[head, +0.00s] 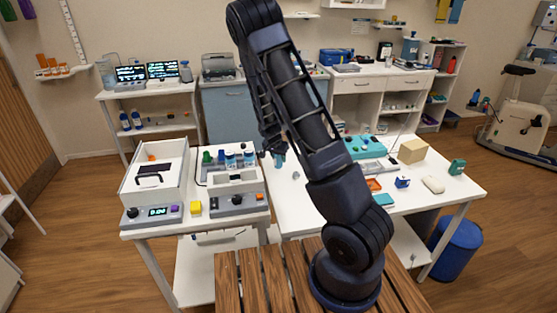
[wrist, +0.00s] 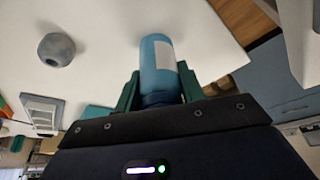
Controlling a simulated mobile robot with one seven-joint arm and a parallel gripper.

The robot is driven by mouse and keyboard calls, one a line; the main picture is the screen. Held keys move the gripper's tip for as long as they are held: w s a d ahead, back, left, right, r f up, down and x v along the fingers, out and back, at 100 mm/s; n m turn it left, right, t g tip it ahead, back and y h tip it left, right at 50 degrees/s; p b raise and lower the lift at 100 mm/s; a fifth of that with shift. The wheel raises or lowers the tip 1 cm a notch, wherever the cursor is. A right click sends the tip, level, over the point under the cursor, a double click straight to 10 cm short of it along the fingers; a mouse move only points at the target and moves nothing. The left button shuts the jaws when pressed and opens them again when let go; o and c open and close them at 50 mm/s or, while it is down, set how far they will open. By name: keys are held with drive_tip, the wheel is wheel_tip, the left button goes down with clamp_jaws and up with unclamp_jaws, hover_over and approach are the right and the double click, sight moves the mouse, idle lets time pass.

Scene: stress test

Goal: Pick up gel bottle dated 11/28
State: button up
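My gripper (wrist: 160,88) has its two green fingers on either side of a blue bottle (wrist: 158,56) with a pale label. The fingers appear closed against the bottle's sides, and its dark cap end points toward my palm. The label's date is not readable. In the head view my gripper (head: 277,155) hangs above the gap between the two white tables, partly hidden behind my arm. Two more blue bottles with pale labels, a left one (head: 230,160) and a right one (head: 249,159), stand in the rack area on the left table; their dates are too small to read.
The left table holds a white box device (head: 153,187), a yellow cube (head: 196,208) and a grey control unit (head: 236,196). The right table holds a beige box (head: 412,150), a white rounded object (head: 433,184) and a teal tray (head: 365,147). A wooden slatted surface (head: 262,285) lies in front.

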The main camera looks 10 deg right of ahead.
drive_tip(key=shift+c, duration=0.9)
drive_tip(key=shift+r, duration=0.1)
